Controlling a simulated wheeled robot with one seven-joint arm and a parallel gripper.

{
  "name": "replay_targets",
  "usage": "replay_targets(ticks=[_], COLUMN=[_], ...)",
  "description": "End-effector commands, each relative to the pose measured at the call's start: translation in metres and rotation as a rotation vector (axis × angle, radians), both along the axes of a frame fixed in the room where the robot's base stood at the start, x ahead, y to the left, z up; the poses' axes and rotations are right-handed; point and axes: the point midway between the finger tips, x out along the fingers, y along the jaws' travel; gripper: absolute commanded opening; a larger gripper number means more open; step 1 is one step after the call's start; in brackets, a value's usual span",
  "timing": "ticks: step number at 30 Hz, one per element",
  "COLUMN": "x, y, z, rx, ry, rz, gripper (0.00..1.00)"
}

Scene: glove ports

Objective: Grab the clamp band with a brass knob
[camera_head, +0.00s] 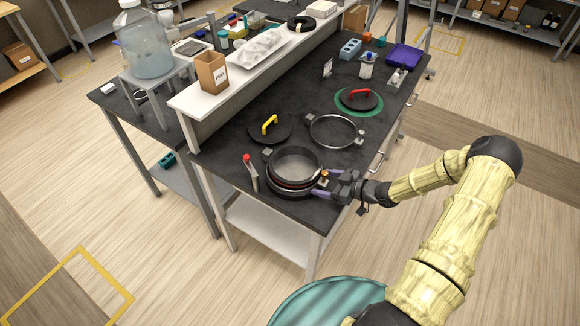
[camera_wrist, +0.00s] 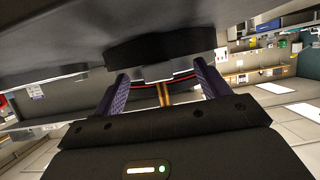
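The clamp band with a brass knob (camera_head: 325,175) is at the round steel port (camera_head: 293,163) on the near end of the dark bench. Its brass knob faces my gripper (camera_head: 319,186), which is at the port's right side. In the wrist view the brass knob (camera_wrist: 164,94) stands between the two purple fingers of my gripper (camera_wrist: 160,76), with a gap on each side. The fingers are open and apart from the knob. A thin red line shows on the port behind it. Much of the band's far side is hidden.
A second clamp band (camera_head: 333,147) with a silvery knob lies just beyond. A black lid with a yellow handle (camera_head: 269,126) and one with a red handle (camera_head: 358,95) lie on the bench. A red-tipped upright tool (camera_head: 250,172) stands left of the port.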

Motion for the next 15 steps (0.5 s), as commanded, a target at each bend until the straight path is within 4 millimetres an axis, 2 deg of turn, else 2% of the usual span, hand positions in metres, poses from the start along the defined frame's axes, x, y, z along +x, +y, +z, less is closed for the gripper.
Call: replay_targets(ticks=[1, 10, 11, 15], x=[-0.0001, -0.0002, -0.0002, 0.0], y=[-0.0001, 0.0007, 0.0008, 0.0015], z=[0.0, 0.0, 0.0, 0.0006], rx=[0.0, 0.0, 0.0, 0.002], ry=[0.0, 0.0, 0.001, -0.001], rz=[0.0, 0.001, 0.002, 0.003], gripper=[0.64, 0.06, 0.02, 0.02])
